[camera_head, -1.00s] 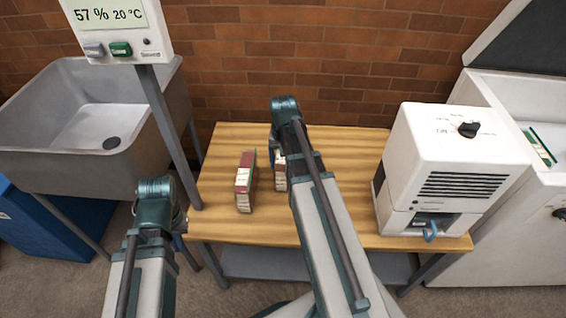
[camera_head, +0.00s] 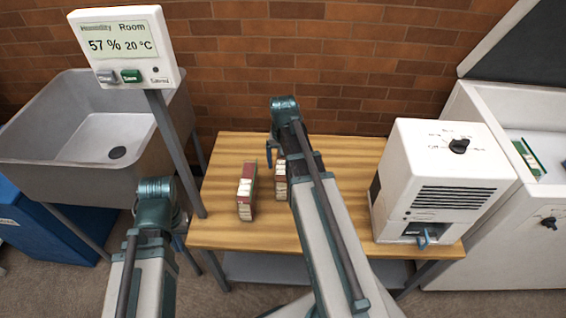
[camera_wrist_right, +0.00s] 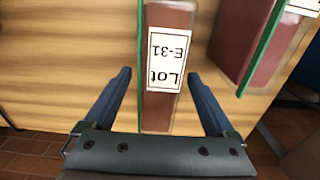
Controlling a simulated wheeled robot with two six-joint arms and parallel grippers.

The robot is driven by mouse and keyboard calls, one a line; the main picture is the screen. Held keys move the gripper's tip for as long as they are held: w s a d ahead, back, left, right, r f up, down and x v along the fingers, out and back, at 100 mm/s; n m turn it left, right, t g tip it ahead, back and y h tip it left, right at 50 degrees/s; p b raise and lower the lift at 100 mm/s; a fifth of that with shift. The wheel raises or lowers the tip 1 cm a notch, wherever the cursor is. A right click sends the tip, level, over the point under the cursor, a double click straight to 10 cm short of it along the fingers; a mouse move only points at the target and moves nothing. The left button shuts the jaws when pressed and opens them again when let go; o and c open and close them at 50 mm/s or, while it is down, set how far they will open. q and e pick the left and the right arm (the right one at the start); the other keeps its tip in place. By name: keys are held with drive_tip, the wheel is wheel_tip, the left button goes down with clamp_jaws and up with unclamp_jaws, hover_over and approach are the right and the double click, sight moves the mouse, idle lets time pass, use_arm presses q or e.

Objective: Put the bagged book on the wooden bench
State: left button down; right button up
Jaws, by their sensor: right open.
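The wooden bench (camera_head: 330,215) stands against the brick wall. Two dark red books with pale labels stand on it: a left book (camera_head: 247,192) and a right book (camera_head: 281,180), partly hidden by my right arm. In the right wrist view, my right gripper (camera_wrist_right: 160,73) is open, its fingers on either side of a brown-red spine (camera_wrist_right: 155,115) labelled "Lot E-31". I cannot tell which book is bagged.
A white dehumidifier-like machine (camera_head: 440,175) fills the bench's right end. An open white chest (camera_head: 500,220) at the right holds green-edged items (camera_head: 527,157). A grey sink (camera_head: 60,165), a humidity display (camera_head: 125,45) on a post and a blue bin (camera_head: 50,232) are at left.

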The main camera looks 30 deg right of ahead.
wheel_tip(320, 180, up, 8)
drive_tip(key=p, duration=0.6)
drive_tip(key=shift+f, duration=0.25)
drive_tip(key=shift+f, duration=0.1)
drive_tip(key=s+a+n, duration=0.1)
drive_tip(key=a, duration=0.3)
drive_tip(key=s+a+n, duration=0.1)
drive_tip(key=a, duration=0.3)
drive_tip(key=s+a+n, duration=0.1)
drive_tip(key=a+n, duration=0.1)
drive_tip(key=a, duration=0.2)
drive_tip(key=shift+s+a, duration=0.25)
drive_tip(key=shift+s, duration=0.1)
drive_tip(key=s+a+n, duration=0.3)
drive_tip(key=s+a, duration=0.1)
drive_tip(key=a, duration=0.2)
drive_tip(key=s+a+n+h, duration=0.1)
drive_tip(key=s+a+n, duration=0.2)
drive_tip(key=a, duration=0.4)
drive_tip(key=shift+s+a, duration=0.2)
drive_tip(key=shift+s, duration=0.7)
wheel_tip(320, 180, up, 14)
drive_tip(key=p, duration=1.4)
drive_tip(key=shift+r, duration=0.25)
drive_tip(key=shift+f, duration=0.2)
drive_tip(key=shift+c, duration=0.2)
